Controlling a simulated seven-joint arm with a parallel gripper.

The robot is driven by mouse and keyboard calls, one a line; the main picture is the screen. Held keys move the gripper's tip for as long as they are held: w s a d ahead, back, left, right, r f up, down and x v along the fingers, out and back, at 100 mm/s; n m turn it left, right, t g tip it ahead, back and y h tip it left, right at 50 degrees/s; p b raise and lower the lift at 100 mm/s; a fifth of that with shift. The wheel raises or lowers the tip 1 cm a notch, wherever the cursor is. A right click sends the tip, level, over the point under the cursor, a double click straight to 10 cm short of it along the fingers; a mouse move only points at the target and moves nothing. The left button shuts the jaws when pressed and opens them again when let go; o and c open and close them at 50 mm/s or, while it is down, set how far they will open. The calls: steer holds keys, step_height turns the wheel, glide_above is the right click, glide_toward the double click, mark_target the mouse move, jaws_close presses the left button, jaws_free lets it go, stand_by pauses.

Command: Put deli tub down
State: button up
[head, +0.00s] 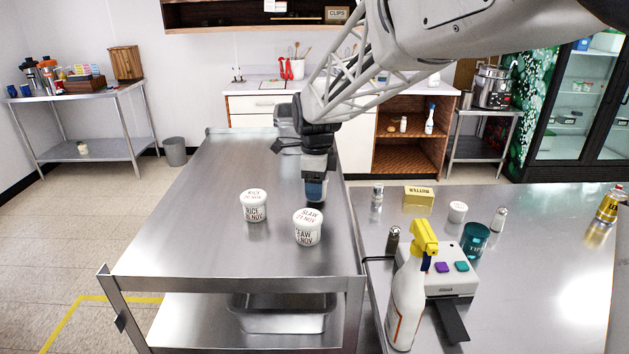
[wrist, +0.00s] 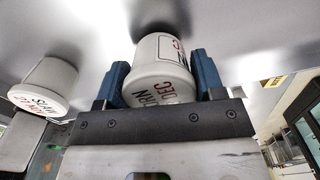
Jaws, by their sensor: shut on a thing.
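My gripper (head: 316,188) is over the right side of the steel cart top (head: 210,240), pointing down with its blue fingers low, close to the surface. In the wrist view, my gripper (wrist: 160,88) is shut on a white deli tub (wrist: 158,82) whose label reads in part "CORN" and "DEC". A dark shadow lies beside the tub on the steel. I cannot tell whether its base touches the top. In the head view the held tub is mostly hidden by the fingers.
A SLAW tub (head: 307,228) stands just in front of my gripper, and a RICE tub (head: 254,206) to its left. A metal pan (head: 287,126) is behind. The cart's left side is clear. A spray bottle (head: 408,290) stands on the right counter (head: 540,270).

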steer(key=shift+f, duration=0.4)
steer(key=shift+f, duration=0.1)
steer(key=o, duration=1)
steer(key=shift+c, duration=0.2)
step_height(320, 180, up, 12)
steer(key=shift+r, duration=0.1)
stand_by(0.6)
